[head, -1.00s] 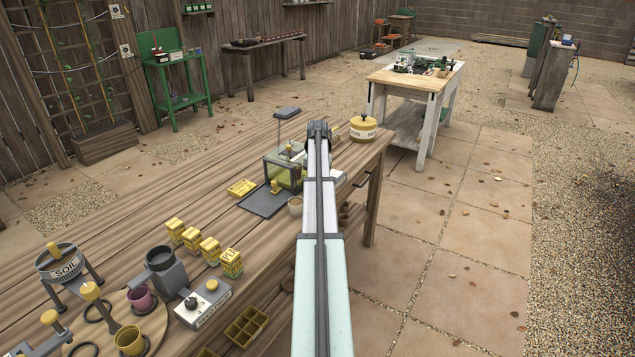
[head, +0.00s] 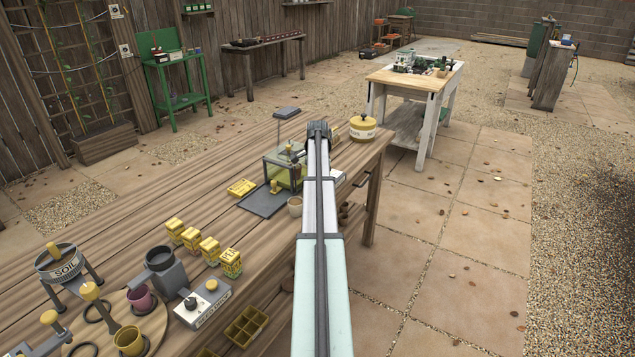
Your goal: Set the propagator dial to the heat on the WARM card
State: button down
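A glass-sided box with a yellowish inside (head: 283,172), which looks like the propagator, stands on the wooden bench left of my arm's far end. My arm covers its right side, and I cannot make out a dial on it. No card reading WARM can be made out. A small yellow item (head: 241,187) lies left of the box, its marking too small to read. A grey sign-like plate (head: 287,112) stands behind the box. My arm reaches forward over the bench, and its end hides my gripper, so its fingers do not show.
A dark mat (head: 262,203) and a small tan pot (head: 295,207) are by the glass box. A yellow lidded pot (head: 363,128) stands at the far right.

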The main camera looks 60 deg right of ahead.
jog(key=shift+m, duration=0.3)
jog(key=c, duration=0.8)
grip_release()
notch_tip(320, 180, up, 14)
jog(key=shift+f, duration=0.1)
dwell(0.6)
